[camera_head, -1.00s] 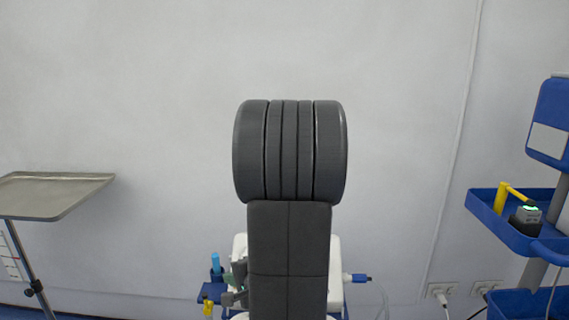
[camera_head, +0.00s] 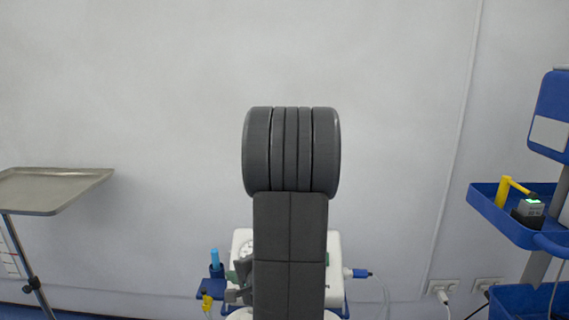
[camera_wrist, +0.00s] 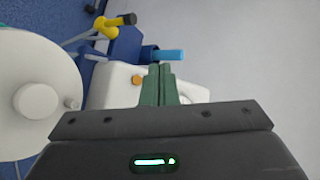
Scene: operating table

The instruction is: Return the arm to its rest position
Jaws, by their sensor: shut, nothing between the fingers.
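My arm stands as a dark grey column in the middle of the head view, with its thick rounded joint above and a flat link below. My gripper (camera_wrist: 161,72) shows in the wrist view as two green fingers lying together, shut and empty. In the head view its grey-green parts show only partly at the left edge of my arm, and the rest is hidden. In the wrist view the fingers are in front of a white device (camera_wrist: 108,84); I cannot tell the gap between them.
A metal tray on a stand (camera_head: 48,196) is at left. A blue cart (camera_head: 516,226) with a yellow handle is at right. Behind my arm is a white device (camera_head: 334,270) with a blue cylinder (camera_head: 214,257) beside it. The wall above is bare.

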